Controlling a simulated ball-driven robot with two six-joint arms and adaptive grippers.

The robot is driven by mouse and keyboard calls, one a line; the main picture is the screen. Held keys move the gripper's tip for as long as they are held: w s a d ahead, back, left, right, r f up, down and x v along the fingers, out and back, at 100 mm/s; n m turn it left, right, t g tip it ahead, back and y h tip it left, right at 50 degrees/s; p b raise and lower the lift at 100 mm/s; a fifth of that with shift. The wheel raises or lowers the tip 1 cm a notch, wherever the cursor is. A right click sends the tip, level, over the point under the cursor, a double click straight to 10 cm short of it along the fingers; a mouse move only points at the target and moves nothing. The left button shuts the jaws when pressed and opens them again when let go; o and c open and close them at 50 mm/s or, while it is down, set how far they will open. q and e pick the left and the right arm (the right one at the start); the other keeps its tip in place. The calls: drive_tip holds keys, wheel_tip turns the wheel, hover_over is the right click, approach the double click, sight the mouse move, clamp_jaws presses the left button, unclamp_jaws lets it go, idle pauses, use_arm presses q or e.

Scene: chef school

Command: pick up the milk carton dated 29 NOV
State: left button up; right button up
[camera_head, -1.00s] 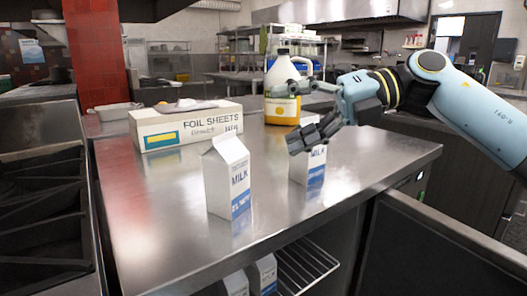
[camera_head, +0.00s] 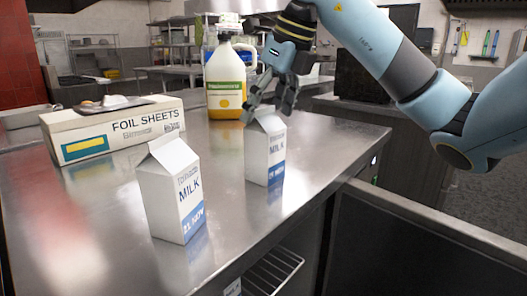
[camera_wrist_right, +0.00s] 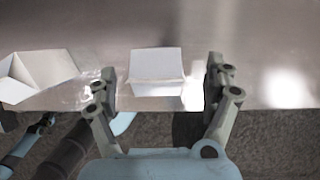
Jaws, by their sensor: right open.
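Two white gable-top milk cartons with blue date bands stand upright on the steel table. The nearer carton (camera_head: 172,190) stands at the left; its band shows NOV, but its digits are unclear. The farther carton (camera_head: 265,152) stands to its right; its date is too small to read. My right gripper (camera_head: 268,104) is open, at the top of the farther carton. In the right wrist view, this carton (camera_wrist_right: 157,68) lies between the spread fingers of the gripper (camera_wrist_right: 161,86), with gaps on both sides. The nearer carton (camera_wrist_right: 42,75) is left of them.
A foil sheets box (camera_head: 112,132) with a small tray on top stands behind the nearer carton. A jug with yellow contents (camera_head: 225,82) stands behind the farther carton. The table's (camera_head: 325,138) right edge is close to the farther carton; bare steel lies right of it.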

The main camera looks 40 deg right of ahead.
sight(258, 126)
drive_tip(key=x, duration=0.4)
drive_tip(key=shift+a+f, duration=0.2)
drive_tip(key=shift+a, duration=0.1)
drive_tip(key=c, duration=1.7)
use_arm(q)
drive_tip(key=shift+w+f, duration=0.1)
drive_tip(key=shift+w, duration=0.3)
use_arm(e)
drive_tip(key=shift+o, duration=0.2)
drive_tip(key=shift+w, duration=0.1)
drive_tip(key=shift+r, duration=0.1)
